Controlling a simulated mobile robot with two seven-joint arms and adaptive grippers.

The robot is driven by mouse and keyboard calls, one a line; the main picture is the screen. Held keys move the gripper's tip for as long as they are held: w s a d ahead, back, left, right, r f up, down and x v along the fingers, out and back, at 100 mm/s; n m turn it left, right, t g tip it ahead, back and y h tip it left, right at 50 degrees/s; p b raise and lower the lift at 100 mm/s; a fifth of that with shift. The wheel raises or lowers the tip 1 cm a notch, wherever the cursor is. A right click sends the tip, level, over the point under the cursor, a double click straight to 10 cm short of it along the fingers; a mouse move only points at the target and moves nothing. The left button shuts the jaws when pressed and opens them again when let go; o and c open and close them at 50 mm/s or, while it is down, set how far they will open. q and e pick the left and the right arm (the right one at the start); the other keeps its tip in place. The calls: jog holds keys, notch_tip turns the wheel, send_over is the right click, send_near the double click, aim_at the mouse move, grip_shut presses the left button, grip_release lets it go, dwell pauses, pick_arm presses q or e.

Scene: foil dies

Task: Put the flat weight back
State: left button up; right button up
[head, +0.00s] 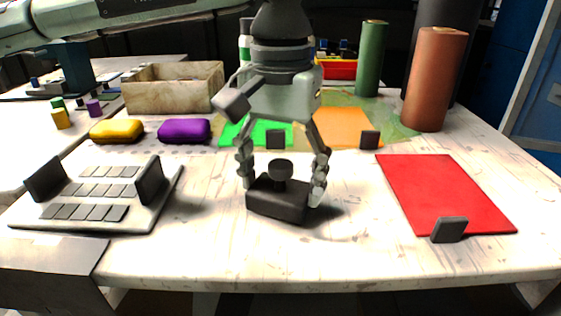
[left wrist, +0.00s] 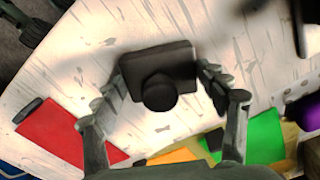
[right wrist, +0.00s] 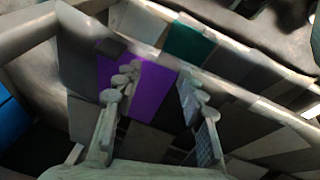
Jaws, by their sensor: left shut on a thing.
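The flat weight (head: 278,200) is a dark block with a round knob on top. My left gripper (head: 283,183) points down over it, with one finger on each side, and is shut on it. The weight is low over the bare middle of the table; I cannot tell whether it touches the top. In the left wrist view the weight (left wrist: 158,70) sits between the fingertips, its knob facing the camera. My right gripper (right wrist: 157,80) shows only in the right wrist view. It is open and empty, over a rack with a purple sheet (right wrist: 150,90).
A red sheet (head: 440,190) with a small dark block (head: 449,229) lies right; green (head: 262,133) and orange (head: 340,125) sheets lie behind. A pale tray (head: 85,222) with dark tiles stands left. Purple (head: 184,131) and yellow (head: 117,131) pads, a box (head: 172,86) and rolls (head: 434,80) stand farther back.

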aim_at(281, 163)
jog(key=shift+s+a, duration=0.1)
jog(key=shift+s, duration=0.05)
pick_arm(q)
jog(key=o, duration=1.9)
jog(key=shift+c, duration=0.2)
pick_arm(e)
jog(key=shift+r, duration=0.3)
pick_arm(q)
notch_tip(281, 163, up, 12)
jog(key=shift+r, duration=0.1)
pick_arm(e)
jog(key=shift+f, duration=0.8)
